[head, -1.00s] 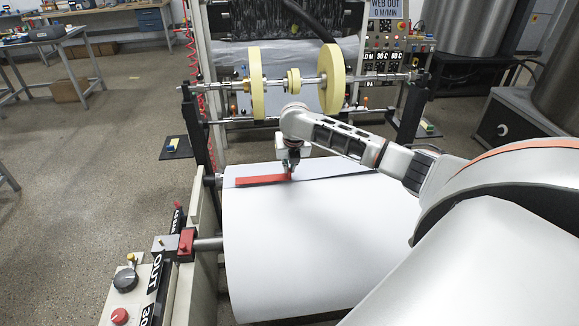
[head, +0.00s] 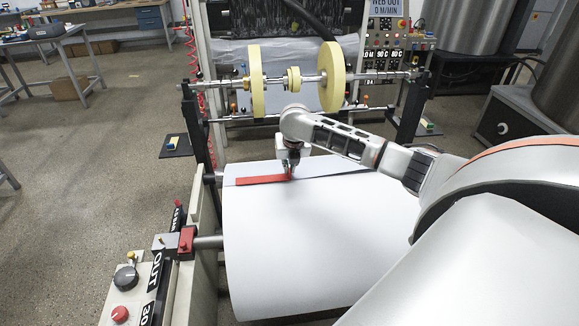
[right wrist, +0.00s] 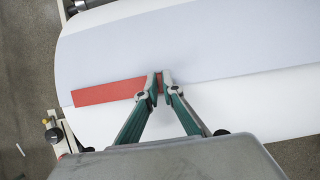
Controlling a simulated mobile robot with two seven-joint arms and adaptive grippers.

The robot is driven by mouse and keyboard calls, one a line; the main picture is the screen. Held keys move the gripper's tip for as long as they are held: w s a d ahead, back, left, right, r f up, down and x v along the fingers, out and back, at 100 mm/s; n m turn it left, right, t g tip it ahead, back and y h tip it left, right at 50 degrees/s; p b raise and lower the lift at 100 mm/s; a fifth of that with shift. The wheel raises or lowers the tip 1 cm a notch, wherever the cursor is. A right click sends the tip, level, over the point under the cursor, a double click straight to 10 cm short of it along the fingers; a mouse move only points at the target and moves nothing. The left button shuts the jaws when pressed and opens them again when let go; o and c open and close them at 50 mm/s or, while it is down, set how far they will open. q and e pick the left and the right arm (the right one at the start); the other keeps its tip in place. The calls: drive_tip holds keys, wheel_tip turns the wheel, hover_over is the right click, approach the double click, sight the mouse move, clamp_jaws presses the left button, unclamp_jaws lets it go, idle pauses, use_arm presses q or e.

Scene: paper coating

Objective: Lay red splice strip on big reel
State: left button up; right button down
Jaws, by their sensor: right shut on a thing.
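The big reel (head: 310,240) is a wide white paper roll on a shaft in front of me. A darker edge line of paper runs across its upper side. The red splice strip (head: 260,180) is flat and narrow and lies along that line at the reel's upper left. My right gripper (head: 290,170) is at the strip's right end. In the right wrist view, the fingertips of my right gripper (right wrist: 159,80) are shut on the end of the red strip (right wrist: 105,93), which extends left over the white paper (right wrist: 240,105). My left gripper is not in view.
A shaft with yellow discs (head: 257,80) stands behind the reel. A control box with knobs (head: 125,278) and a red clamp block (head: 186,242) are at the reel's left end. A panel (head: 386,50) stands at the back right. The floor at left is open.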

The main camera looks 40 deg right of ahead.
drive_tip(key=shift+f, duration=0.35)
idle(0.3)
drive_tip(key=c, duration=2.1)
unclamp_jaws()
drive_tip(key=shift+c, duration=0.2)
drive_tip(key=v, duration=1.2)
drive_tip(key=shift+a, duration=0.1)
